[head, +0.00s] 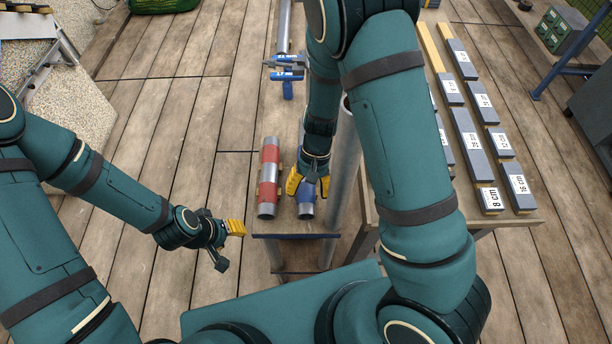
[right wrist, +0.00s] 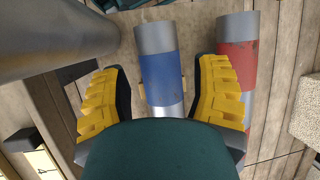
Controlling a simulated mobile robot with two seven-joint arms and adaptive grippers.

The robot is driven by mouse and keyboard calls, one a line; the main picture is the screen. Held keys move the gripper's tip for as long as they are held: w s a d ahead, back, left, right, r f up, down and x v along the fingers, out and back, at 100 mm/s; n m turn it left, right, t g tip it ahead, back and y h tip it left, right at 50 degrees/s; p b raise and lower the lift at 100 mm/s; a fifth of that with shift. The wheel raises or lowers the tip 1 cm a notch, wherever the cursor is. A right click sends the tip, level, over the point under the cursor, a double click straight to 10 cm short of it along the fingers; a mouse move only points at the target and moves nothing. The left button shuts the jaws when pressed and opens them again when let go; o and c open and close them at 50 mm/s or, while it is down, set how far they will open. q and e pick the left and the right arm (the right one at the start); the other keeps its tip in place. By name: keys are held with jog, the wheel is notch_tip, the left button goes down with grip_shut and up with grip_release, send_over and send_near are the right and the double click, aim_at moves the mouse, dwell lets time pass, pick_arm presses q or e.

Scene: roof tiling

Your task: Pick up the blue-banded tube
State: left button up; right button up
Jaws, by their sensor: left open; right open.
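The blue-banded tube (head: 306,204) is a grey metal cylinder with a blue band, lying on a narrow stand beside a red-banded tube (head: 268,183). My right gripper (head: 308,188) is above it and hides part of it in the head view. In the right wrist view the blue-banded tube (right wrist: 162,72) lies between the two yellow fingers of my open right gripper (right wrist: 160,95). Whether the fingers touch it cannot be told. The red-banded tube (right wrist: 236,62) is just outside the right-hand finger. My left gripper (head: 228,245) is open and empty, left of the stand.
A thick grey post (head: 344,170) rises close to the right of the blue-banded tube. A table (head: 516,219) at the right holds several labelled grey blocks (head: 470,145). A blue clamp-like tool (head: 287,80) is behind the tubes.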

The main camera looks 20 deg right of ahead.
aim_at(307, 197)
jog(key=shift+b+x, duration=0.7)
jog(key=shift+x, duration=1.95)
jog(key=shift+d, duration=0.1)
jog(key=c, duration=1)
